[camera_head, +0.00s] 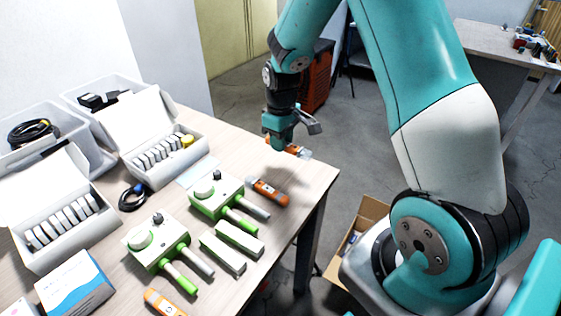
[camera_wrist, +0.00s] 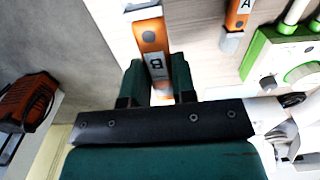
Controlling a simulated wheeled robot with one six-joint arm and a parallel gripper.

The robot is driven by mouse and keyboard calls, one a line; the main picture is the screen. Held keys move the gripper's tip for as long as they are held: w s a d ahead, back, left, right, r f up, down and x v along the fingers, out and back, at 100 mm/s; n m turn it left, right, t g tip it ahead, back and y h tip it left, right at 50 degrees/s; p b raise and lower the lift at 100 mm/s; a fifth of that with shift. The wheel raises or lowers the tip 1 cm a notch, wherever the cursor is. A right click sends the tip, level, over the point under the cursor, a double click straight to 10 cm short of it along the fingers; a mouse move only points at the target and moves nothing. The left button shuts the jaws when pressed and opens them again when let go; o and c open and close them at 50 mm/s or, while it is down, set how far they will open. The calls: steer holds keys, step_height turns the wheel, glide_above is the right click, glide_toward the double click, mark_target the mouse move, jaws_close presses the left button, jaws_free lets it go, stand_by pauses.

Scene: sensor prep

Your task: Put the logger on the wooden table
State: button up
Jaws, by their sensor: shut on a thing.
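My gripper (camera_head: 284,140) is shut on an orange logger (camera_head: 297,151) with a white end. In the wrist view the logger (camera_wrist: 151,38) shows a letter B and sits between the two green fingers of the gripper (camera_wrist: 158,82). The gripper is over the far right part of the wooden table (camera_head: 313,184), near its edge. The logger appears to be above the tabletop; the gap is hard to judge. A second orange logger (camera_head: 268,191) lies on the table nearer the camera; the wrist view shows it marked A (camera_wrist: 238,15).
Green-and-white instruments (camera_head: 216,196) with handles stand mid-table. White boxes (camera_head: 160,148) with several white pieces and a grey bin (camera_head: 75,150) fill the left side. Another orange piece (camera_head: 160,303) lies at the front. A cardboard box (camera_head: 370,212) is on the floor.

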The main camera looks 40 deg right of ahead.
mark_target(282, 168)
steer(key=shift+f, duration=3.5)
steer(key=shift+f, duration=0.2)
steer(key=o, duration=0.9)
steer(key=shift+r, duration=0.1)
